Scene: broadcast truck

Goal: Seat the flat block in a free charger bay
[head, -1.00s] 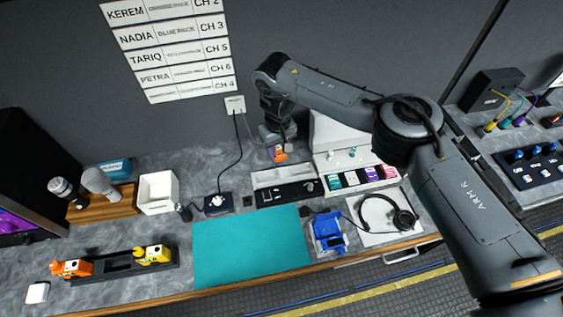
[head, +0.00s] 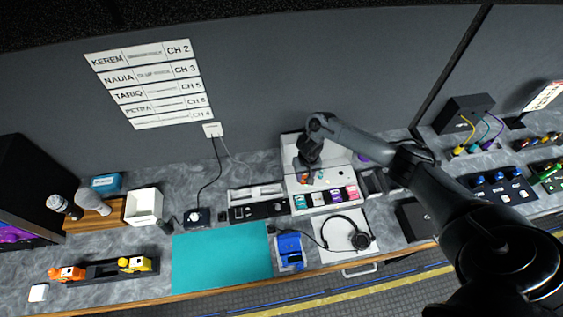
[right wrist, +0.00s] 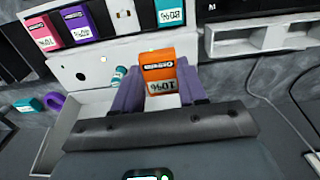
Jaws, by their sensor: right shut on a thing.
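My right gripper (head: 305,177) is shut on an orange flat block (right wrist: 171,72), held between its two purple fingers in the right wrist view. The block's label shows a 10% reading. The gripper is over the white charger (head: 327,177), behind its front row of bays. In that row are a teal block (right wrist: 171,12), a purple block (right wrist: 78,22) and a pink block (right wrist: 44,32). Between teal and purple, a pale bay with small contacts (right wrist: 124,14) looks empty. The held block is apart from the bays. My left gripper is not in view.
A grey-white tray (head: 256,191) stands left of the charger, with a black unit (head: 258,211) before it. A headset (head: 346,233) and blue cradle (head: 289,250) lie in front. The teal mat (head: 222,255) is clear. A cable (head: 218,165) hangs from the wall socket.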

